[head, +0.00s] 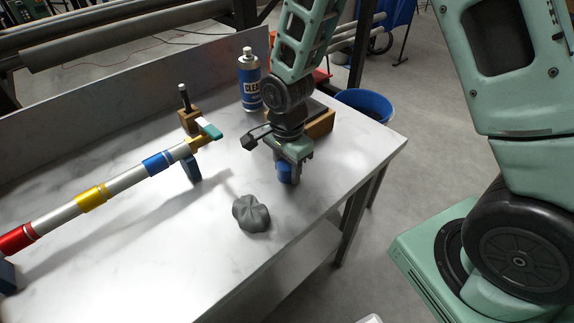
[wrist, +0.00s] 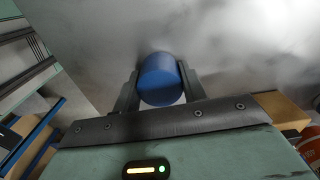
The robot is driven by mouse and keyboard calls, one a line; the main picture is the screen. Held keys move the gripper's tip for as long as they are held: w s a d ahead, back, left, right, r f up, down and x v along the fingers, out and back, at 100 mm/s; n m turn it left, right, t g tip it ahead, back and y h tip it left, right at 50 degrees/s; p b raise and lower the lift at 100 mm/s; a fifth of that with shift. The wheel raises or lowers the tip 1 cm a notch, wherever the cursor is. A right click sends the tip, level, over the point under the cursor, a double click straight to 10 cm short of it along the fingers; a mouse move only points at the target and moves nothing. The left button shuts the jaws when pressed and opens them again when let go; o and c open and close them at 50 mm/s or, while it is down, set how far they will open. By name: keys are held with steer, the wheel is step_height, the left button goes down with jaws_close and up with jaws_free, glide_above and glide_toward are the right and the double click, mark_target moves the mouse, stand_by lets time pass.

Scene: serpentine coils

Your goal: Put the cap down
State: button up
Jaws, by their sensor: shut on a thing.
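A blue cap (wrist: 160,79) sits between the two fingers of my gripper (wrist: 160,88) in the wrist view. My gripper (head: 288,166) is shut on it and points down over the right part of the white marbled table (head: 130,240). The blue cap (head: 284,174) shows just below the fingers in the head view. Whether the cap touches the table top cannot be told.
A banded pipe (head: 125,181) on stands lies to the left. A spray can (head: 249,80) and a wooden box (head: 320,124) are behind. The table's right edge is close; a blue bin (head: 365,104) stands beyond it.

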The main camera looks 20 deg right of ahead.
mark_target(287, 163)
steer(key=shift+f, duration=0.15)
steer(key=o, duration=0.9)
steer(key=shift+o, duration=0.2)
step_height(287, 163, up, 12)
steer(key=s+a+r+n, duration=0.2)
steer(key=s+a+n, duration=0.1)
steer(key=s+n, duration=0.7)
steer(key=s+a+r+n, duration=0.2)
steer(key=s+a+n, duration=0.1)
steer(key=s+n, duration=0.7)
steer(key=shift+a+n+y, duration=0.15)
steer(key=shift+n+y, duration=0.15)
steer(key=shift+n, duration=0.8)
